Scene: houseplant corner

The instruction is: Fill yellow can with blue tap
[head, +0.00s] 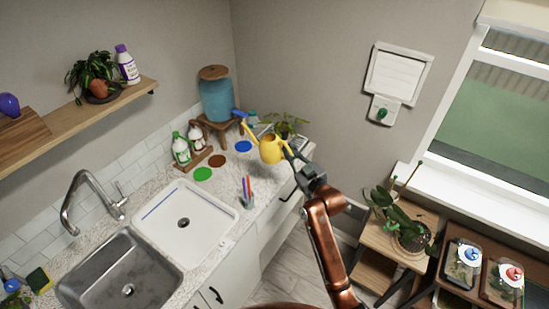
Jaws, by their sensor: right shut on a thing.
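The yellow can (271,150) is in the air over the right end of the counter, its thin spout pointing up and left toward the dispenser. My right gripper (292,160) is shut on the can at its right side; the fingertips are small and partly hidden. The blue tap (239,113) sticks out from the right side of the blue dispenser (216,98), which stands on a small wooden stool (217,127). The spout tip appears just below the tap; I cannot tell whether they touch. The can's inside is not clearly visible. My left gripper is out of view.
Green (203,174), brown (217,161) and blue (243,146) discs lie on the counter. Bottles (181,150) in a wooden holder stand left of the stool. A cup of pens (247,193) stands by the white sink (185,218). A potted plant (288,126) is behind the can.

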